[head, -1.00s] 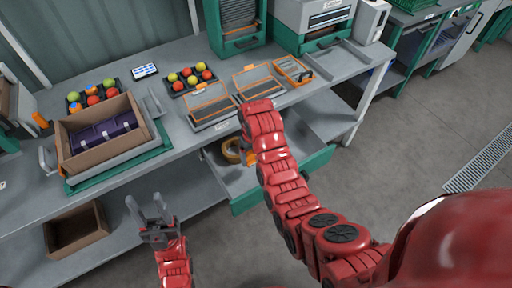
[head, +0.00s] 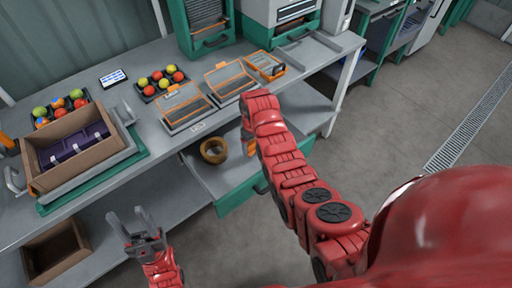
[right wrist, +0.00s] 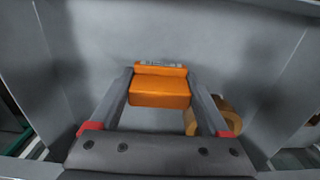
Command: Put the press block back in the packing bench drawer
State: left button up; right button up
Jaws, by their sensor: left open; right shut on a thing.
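The press block (right wrist: 160,88) is an orange block between the two fingers of my right gripper (right wrist: 160,92) in the right wrist view. The gripper is shut on it. In the head view a bit of the orange block (head: 250,148) shows below my right arm, over the open drawer (head: 237,193) of the packing bench. The right fingers are mostly hidden there by the arm. I cannot tell whether the block touches the drawer floor. My left gripper (head: 136,222) is open and empty, in front of the bench at the lower left.
A roll of brown tape (head: 213,150) lies in the drawer, left of the block. The bench top holds a cardboard box (head: 113,148), clear-lidded containers (head: 185,107), an orange-rimmed box (head: 265,65) and a tray of tomatoes (head: 161,82). An empty cardboard box (head: 53,248) stands on the lower shelf.

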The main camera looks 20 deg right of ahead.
jog(key=shift+w+d+f, duration=0.1)
jog(key=shift+w+d, duration=0.7)
jog(key=shift+d, duration=0.05)
jog(key=shift+s+f, duration=0.1)
jog(key=shift+f, duration=1.75)
jog(key=shift+f, duration=0.15)
jog(key=o, duration=1)
jog(key=shift+c, duration=0.2)
